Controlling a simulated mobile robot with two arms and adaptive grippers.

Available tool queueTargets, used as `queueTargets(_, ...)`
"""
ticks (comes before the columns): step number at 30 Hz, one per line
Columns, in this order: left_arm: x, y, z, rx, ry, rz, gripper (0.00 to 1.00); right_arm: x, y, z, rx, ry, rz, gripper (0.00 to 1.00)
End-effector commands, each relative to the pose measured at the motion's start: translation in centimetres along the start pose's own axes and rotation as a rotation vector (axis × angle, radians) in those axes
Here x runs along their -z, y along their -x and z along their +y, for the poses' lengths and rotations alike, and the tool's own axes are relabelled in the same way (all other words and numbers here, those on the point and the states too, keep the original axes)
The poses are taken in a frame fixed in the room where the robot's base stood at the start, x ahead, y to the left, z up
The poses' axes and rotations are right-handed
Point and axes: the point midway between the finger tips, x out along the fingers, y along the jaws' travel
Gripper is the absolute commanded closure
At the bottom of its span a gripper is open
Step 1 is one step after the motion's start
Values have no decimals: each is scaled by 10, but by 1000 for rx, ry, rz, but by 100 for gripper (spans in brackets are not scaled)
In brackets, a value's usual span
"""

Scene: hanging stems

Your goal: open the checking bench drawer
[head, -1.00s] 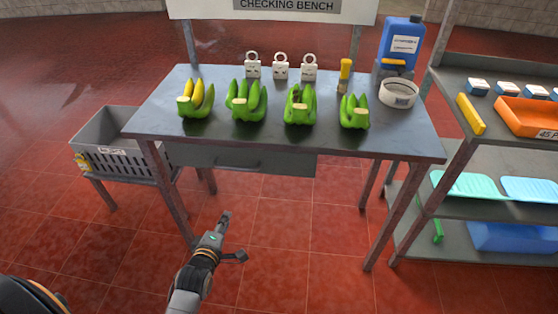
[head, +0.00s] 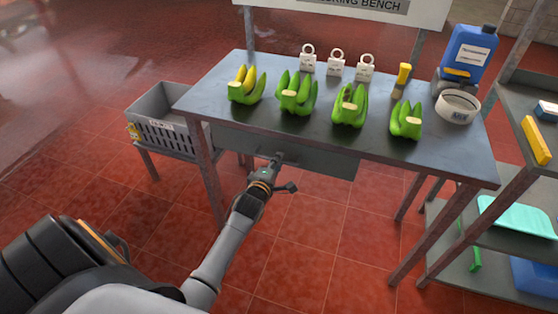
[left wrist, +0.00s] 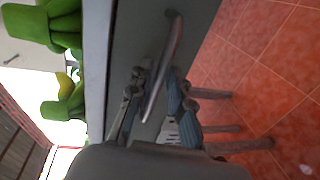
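The checking bench (head: 330,112) has a grey drawer (head: 325,160) under its top. The drawer front looks flush and shut. In the left wrist view, its metal bar handle (left wrist: 167,62) runs in front of the grey drawer front (left wrist: 139,38). My left gripper (head: 276,160) is at the drawer front in the head view and hides much of the handle. In the left wrist view, my left gripper (left wrist: 156,98) is open, one finger on each side of the handle's near end. I cannot tell whether a finger touches the bar. My right gripper is not in view.
Green banana bunches (head: 297,95), white padlock-like tags (head: 336,64), a brush (head: 401,80), a white tape roll (head: 457,107) and a blue jug (head: 467,58) stand on the bench. A grey crate (head: 165,120) is left; shelves (head: 515,190) are right. The floor before the drawer is clear.

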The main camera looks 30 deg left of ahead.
Motion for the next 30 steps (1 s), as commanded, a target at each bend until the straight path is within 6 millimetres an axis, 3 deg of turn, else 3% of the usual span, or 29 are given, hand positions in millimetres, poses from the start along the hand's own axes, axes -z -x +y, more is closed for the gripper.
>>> queueTargets(4,0,-12,0,0,-1,0,81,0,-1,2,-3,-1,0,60)
queueTargets(14,0,-14,0,1,-1,0,81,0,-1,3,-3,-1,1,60)
queueTargets(17,0,-14,0,1,-1,0,99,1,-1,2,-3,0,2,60)
queueTargets(30,0,-9,0,2,0,0,100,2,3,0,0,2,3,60)
